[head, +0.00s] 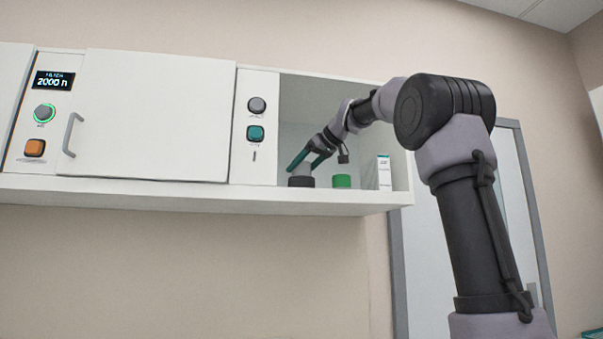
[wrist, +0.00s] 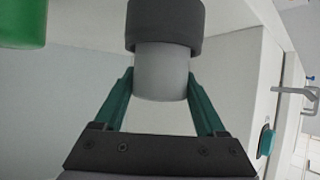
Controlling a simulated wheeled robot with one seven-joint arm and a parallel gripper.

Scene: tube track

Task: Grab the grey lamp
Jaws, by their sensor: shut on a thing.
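The grey lamp (wrist: 162,72) shows in the wrist view between the two green fingers of my gripper (wrist: 162,82). It has a light grey rounded body and a dark grey collar (wrist: 166,26). My gripper is shut on the grey body. In the head view my gripper (head: 307,160) reaches into the open compartment of the wall cabinet, at the lamp's dark collar (head: 301,181) on the compartment floor. The fingers hide part of the lamp there. I cannot tell whether the lamp is clear of the floor.
A green object (head: 342,181) stands right of the lamp, also in the wrist view (wrist: 22,22). A white box (head: 384,171) is farther right. The cabinet (head: 155,195) has a closed door (head: 155,115) with a handle (head: 71,135), and a button panel (head: 253,160) beside the compartment.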

